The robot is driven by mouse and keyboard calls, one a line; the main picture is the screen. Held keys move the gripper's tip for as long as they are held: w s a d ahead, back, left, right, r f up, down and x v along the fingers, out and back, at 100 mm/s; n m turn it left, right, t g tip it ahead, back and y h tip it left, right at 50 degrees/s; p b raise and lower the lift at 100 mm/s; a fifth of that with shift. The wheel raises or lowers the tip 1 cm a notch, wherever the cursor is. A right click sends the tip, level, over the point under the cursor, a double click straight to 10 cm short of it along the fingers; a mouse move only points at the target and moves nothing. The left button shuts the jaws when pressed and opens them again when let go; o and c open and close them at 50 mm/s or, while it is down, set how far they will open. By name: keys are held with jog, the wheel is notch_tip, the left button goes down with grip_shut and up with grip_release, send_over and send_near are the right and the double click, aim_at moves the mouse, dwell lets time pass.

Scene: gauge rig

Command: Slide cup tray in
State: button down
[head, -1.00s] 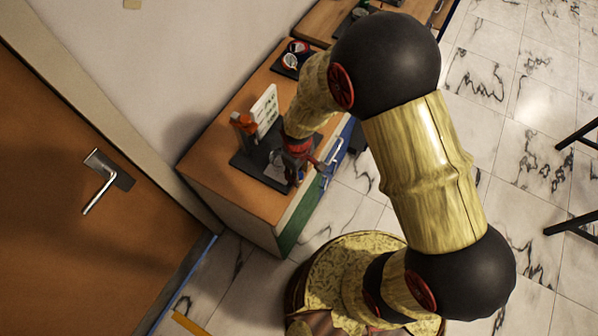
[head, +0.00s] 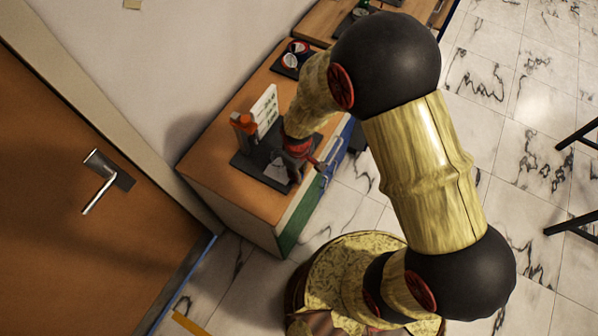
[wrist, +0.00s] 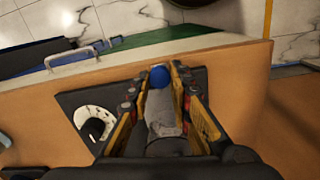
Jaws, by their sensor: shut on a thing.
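A grey piece (wrist: 162,112) with a blue knob (wrist: 160,76) at its end lies between the fingers of my gripper (wrist: 160,88) in the wrist view. This is likely the cup tray; no cup can be made out. My gripper is shut on it, over the front part of a black base plate (wrist: 75,99). The head view shows my gripper (head: 295,172) low at the right side of that base plate (head: 244,168). The fingertips there are dark and partly hidden by my wrist. A grey pointed shape (head: 277,172) shows beside them.
A white dial with a black centre (wrist: 96,124) is left of my fingers. An orange part (head: 243,122) and a white panel (head: 265,108) stand at the back of the plate. The wooden cabinet top (head: 208,160) is clear at the left. A metal handle (head: 332,160) juts from its front.

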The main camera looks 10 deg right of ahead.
aim_at(275, 161)
jog(key=w+a, duration=0.1)
jog(key=a, duration=0.1)
jog(key=w+a, duration=0.2)
jog(key=w+a+b, duration=0.1)
jog(key=w+a, duration=0.1)
jog(key=shift+w+a, duration=0.15)
jog(key=shift+a, duration=0.2)
jog(key=shift+w+a, duration=0.15)
jog(key=c, duration=1.8)
grip_release()
jog(key=shift+a, duration=0.1)
jog(key=shift+o, duration=0.9)
notch_tip(275, 161, up, 12)
jog(key=shift+a, duration=0.1)
